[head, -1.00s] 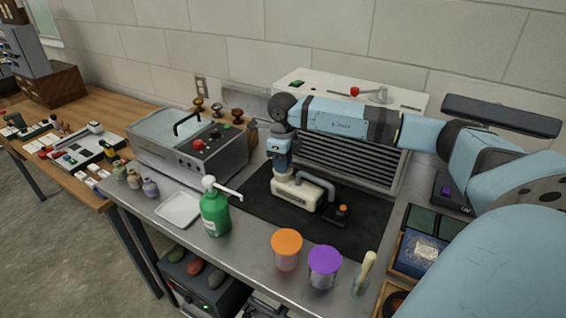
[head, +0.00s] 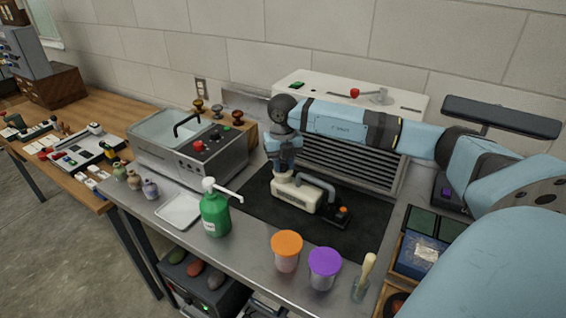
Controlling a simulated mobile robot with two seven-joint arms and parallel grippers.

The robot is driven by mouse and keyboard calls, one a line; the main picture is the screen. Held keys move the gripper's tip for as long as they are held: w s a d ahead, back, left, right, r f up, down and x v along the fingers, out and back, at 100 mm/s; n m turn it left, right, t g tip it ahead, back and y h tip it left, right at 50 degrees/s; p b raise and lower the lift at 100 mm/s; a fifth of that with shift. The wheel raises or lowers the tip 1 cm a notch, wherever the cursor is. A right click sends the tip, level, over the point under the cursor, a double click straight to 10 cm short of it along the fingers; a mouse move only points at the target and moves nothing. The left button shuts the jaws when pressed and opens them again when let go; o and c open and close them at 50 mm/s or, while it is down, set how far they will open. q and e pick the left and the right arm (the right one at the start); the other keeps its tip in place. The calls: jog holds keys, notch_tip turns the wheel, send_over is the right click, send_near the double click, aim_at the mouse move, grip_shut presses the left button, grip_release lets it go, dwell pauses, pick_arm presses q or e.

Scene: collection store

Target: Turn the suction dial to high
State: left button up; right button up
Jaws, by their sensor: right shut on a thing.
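A cream suction unit (head: 297,198) with a grey curved handle (head: 318,181) and a black end with an orange button (head: 343,210) sits on the black mat. My right gripper (head: 284,172) points down onto the top of the unit's left end. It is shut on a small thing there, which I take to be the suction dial. The dial and its marks are hidden by the gripper, so its setting cannot be read. My left gripper is not in view.
A white grilled box (head: 350,150) with a red knob (head: 354,92) stands behind my arm. A green pump bottle (head: 215,212), orange-lidded jar (head: 287,250) and purple-lidded jar (head: 324,268) stand in front. A steel tank (head: 170,150) is at left.

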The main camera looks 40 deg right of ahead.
aim_at(283, 165)
jog(key=shift+m, duration=1.1)
jog(key=o, duration=0.9)
jog(key=shift+o, duration=0.2)
jog(key=shift+r, duration=0.15)
notch_tip(283, 165, up, 14)
jog(key=shift+f, duration=0.2)
